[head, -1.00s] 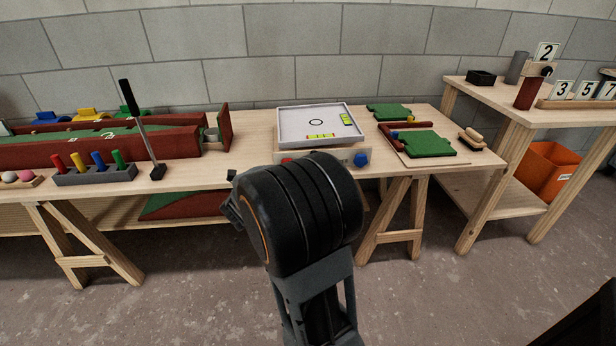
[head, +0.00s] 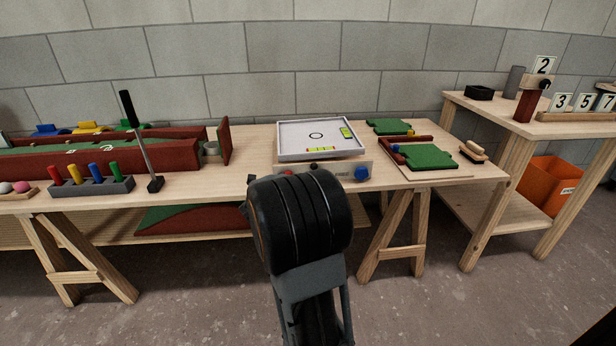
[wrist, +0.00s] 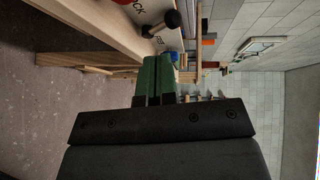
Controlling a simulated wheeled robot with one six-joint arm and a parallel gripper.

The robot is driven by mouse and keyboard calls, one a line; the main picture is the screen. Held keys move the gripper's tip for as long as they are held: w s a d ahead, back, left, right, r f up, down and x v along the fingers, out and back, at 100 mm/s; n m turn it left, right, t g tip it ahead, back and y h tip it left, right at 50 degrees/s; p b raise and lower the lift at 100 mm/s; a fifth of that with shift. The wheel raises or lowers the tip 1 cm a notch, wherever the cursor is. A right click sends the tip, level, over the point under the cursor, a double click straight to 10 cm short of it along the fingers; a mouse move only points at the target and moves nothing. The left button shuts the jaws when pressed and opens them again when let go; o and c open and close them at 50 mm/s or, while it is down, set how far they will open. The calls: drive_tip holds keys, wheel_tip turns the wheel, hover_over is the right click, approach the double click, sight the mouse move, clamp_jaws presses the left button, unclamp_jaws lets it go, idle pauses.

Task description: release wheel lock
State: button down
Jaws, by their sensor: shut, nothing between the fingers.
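A wooden box with a white-grey tilting tray (head: 290,147) on top stands at the table's front edge in the head view. Its front panel has a red knob, a blue knob (head: 361,174) and a small dark knob. In the wrist view a black knob (wrist: 172,19) on a lever sits on a pale panel (wrist: 150,9) with partly legible lettering ending in "CK". My gripper (wrist: 160,58) has green fingers shut together with nothing between them, a little apart from the knob. In the head view my wrist hides the fingers.
A red-walled lane (head: 100,158), a rack of coloured pegs (head: 92,187) and a black-handled stick (head: 141,140) stand left. Green puzzle pieces (head: 430,157) and a brush (head: 473,152) lie right. A second table and an orange bin (head: 548,184) are farther right.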

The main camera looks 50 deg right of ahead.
sight(311, 169)
drive_tip(key=shift+r+b+x, duration=0.2)
drive_tip(key=shift+b+x, duration=0.1)
drive_tip(key=shift+x, duration=0.95)
drive_tip(key=shift+r+b+x, duration=0.2)
drive_tip(key=shift+b+x, duration=0.1)
drive_tip(key=shift+x, duration=0.9)
drive_tip(key=shift+r+b+x, duration=0.15)
drive_tip(key=shift+b+x, duration=0.15)
drive_tip(key=shift+x, duration=0.95)
drive_tip(key=shift+r, duration=0.2)
